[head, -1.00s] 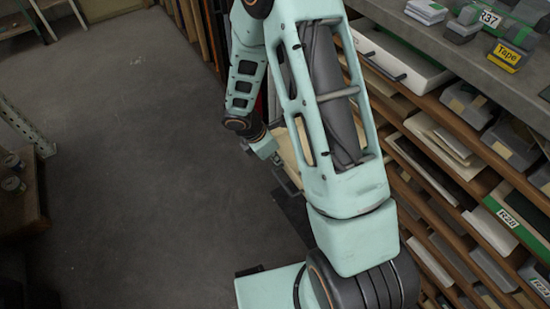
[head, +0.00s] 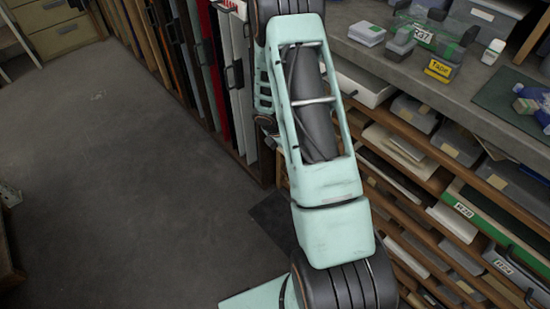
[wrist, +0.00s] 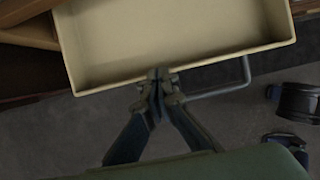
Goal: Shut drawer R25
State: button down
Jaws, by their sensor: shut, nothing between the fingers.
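In the wrist view a cream drawer (wrist: 180,84) stands open, its inside empty where it shows. A bent metal handle (wrist: 247,75) sticks out from its front. No label reading R25 can be read on it. My gripper (wrist: 158,74) is shut and empty, its fingertips at the drawer's front edge, left of the outer bend of the handle. I cannot tell whether they touch the front.
In the head view a shelf rack with a green-edged drawer (head: 508,228) and several grey bins stands at the right, under a cluttered worktop (head: 385,55). Upright panels (head: 205,70) line the back. The floor (head: 110,190) at the left is clear.

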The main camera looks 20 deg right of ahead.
jog(key=shift+w+d+p, duration=0.25)
jog(key=shift+d+p, duration=0.05)
jog(key=shift+d, duration=0.55)
jog(key=shift+w+d+p, duration=0.25)
jog(key=shift+w+d, duration=0.05)
jog(key=shift+d, duration=0.6)
jog(key=shift+w+d+p, duration=0.25)
jog(key=shift+d+p, duration=0.05)
jog(key=shift+d, duration=0.55)
jog(key=shift+a+f, duration=0.1)
jog(key=shift+a, duration=0.1)
